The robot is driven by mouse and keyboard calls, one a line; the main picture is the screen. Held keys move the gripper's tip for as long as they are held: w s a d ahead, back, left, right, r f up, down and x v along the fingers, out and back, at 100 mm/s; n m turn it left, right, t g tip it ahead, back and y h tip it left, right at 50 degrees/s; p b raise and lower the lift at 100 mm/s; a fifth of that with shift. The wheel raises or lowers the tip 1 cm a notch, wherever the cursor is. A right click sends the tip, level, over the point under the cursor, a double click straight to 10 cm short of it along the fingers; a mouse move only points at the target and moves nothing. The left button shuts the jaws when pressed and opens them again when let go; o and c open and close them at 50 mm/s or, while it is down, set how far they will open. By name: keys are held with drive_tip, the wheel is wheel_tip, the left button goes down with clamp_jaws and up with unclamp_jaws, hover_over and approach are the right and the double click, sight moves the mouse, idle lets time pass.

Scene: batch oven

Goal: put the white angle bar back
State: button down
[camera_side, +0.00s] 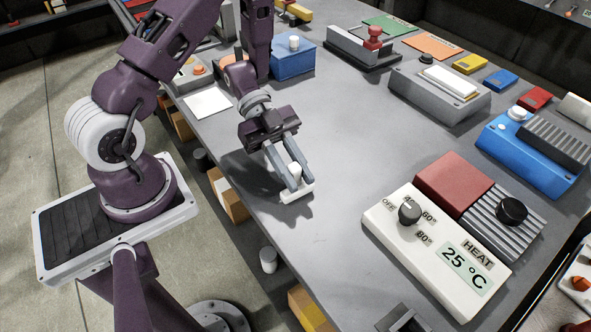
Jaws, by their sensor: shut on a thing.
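The white angle bar (296,193) is a small white piece with a flat foot and an upright part. It is at the left front edge of the grey table. My gripper (293,178) is shut on its upright part, with one finger on each side. The flat foot shows below the fingertips. I cannot tell whether the foot touches the table or hangs just above it.
A white heat control box (440,245) with a dial, reading 25 °C, stands to the right. Behind it are a red block (453,183) with grey ribs, a blue unit (530,155) and a grey box (437,95). A blue box (292,62) stands at the back. The table's middle (355,130) is clear.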

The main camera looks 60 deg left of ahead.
drive_tip(key=shift+f, duration=0.35)
drive_tip(key=c, duration=1.2)
unclamp_jaws()
drive_tip(key=shift+o, duration=0.2)
drive_tip(key=v, duration=0.7)
